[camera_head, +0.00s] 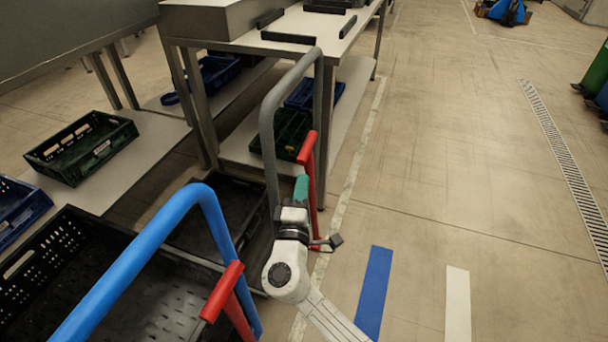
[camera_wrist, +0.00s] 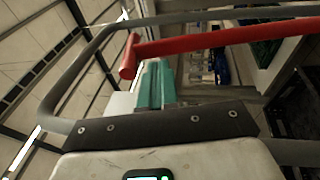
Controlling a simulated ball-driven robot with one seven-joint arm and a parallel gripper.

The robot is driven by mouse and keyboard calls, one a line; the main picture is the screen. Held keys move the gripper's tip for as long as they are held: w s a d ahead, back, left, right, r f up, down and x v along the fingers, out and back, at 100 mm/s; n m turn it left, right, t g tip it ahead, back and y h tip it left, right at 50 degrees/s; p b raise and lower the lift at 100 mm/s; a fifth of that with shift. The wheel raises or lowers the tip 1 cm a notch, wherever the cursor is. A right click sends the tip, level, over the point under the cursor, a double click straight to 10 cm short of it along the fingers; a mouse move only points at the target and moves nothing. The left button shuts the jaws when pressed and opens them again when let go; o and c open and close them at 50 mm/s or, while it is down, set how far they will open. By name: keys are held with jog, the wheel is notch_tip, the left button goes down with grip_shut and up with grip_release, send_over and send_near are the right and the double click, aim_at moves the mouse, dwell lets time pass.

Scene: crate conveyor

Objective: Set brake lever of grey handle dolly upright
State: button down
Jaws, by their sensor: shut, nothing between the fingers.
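The grey handle (camera_head: 268,140) of the dolly rises in the middle of the head view, and it arches across the wrist view (camera_wrist: 75,72). Its red brake lever (camera_head: 311,180) has a short crosspiece on top and runs roughly parallel to the handle's posts, so it looks close to upright. In the wrist view the lever (camera_wrist: 220,40) runs from the crosspiece to the right edge. My gripper (camera_head: 301,186) has teal fingers, is shut and empty, and is beside the lever just below the crosspiece. The fingers (camera_wrist: 154,82) show close to the lever in the wrist view; contact is unclear.
A blue-handled dolly (camera_head: 130,262) stands in front at left, with its own red lever (camera_head: 222,291) and a black crate (camera_head: 85,225). A workbench (camera_head: 240,32) with crates on its lower shelf stands behind the grey handle. Open floor lies to the right.

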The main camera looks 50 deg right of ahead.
jog(key=shift+x, duration=1.85)
